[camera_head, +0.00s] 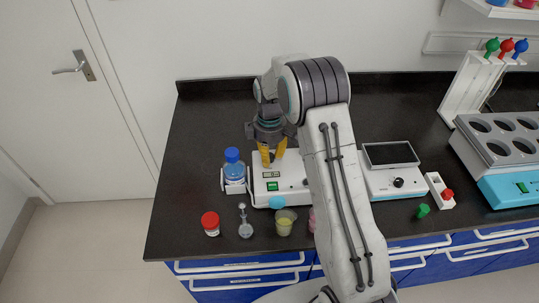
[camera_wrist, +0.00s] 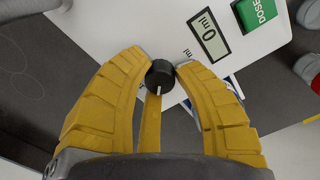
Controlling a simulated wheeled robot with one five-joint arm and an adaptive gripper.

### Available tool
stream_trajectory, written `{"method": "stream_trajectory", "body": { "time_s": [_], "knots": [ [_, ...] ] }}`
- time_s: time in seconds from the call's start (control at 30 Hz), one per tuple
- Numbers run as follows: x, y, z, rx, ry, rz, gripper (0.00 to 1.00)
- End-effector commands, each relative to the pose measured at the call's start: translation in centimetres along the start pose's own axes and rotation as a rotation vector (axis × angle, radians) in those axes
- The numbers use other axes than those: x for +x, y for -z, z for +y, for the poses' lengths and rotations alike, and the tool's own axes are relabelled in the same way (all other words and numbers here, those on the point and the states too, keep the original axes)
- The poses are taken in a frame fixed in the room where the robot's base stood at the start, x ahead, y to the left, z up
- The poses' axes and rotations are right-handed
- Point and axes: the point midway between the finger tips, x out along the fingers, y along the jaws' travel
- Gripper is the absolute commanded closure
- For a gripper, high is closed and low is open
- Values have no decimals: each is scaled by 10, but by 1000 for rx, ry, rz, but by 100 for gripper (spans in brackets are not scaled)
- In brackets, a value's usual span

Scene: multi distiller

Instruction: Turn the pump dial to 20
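The pump dial (camera_wrist: 160,74) is a small black knob with a white pointer line, aimed toward the bottom of the wrist view. My gripper's yellow fingertips (camera_wrist: 163,66) sit on both sides of it and appear to touch it. The pump (camera_head: 259,191) is a white box; its small display (camera_wrist: 208,37) reads 0 ml beside the green DOSE button (camera_wrist: 254,12). In the head view, my gripper (camera_head: 272,160) points down at the pump's back, and the dial is hidden behind the fingers.
A blue-capped bottle (camera_head: 234,171) stands left of the pump. A red-capped jar (camera_head: 211,224), a flask (camera_head: 245,229) and a beaker (camera_head: 285,222) stand in front. A second white device (camera_head: 391,179) is to the right. The counter's left part is clear.

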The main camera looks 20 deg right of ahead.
Motion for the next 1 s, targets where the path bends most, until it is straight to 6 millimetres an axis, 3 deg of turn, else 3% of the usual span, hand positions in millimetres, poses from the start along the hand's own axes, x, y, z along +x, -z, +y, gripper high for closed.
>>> {"method": "stream_trajectory", "body": {
  "time_s": [0.3, 0.67, 1.0],
  "knots": [
    [0, 0, 0, 0, 0, 0, 100],
    [1, 0, 0, 47, 0, 0, 100],
    [2, 0, 0, 295, 1, -1, 100]
  ]
}}
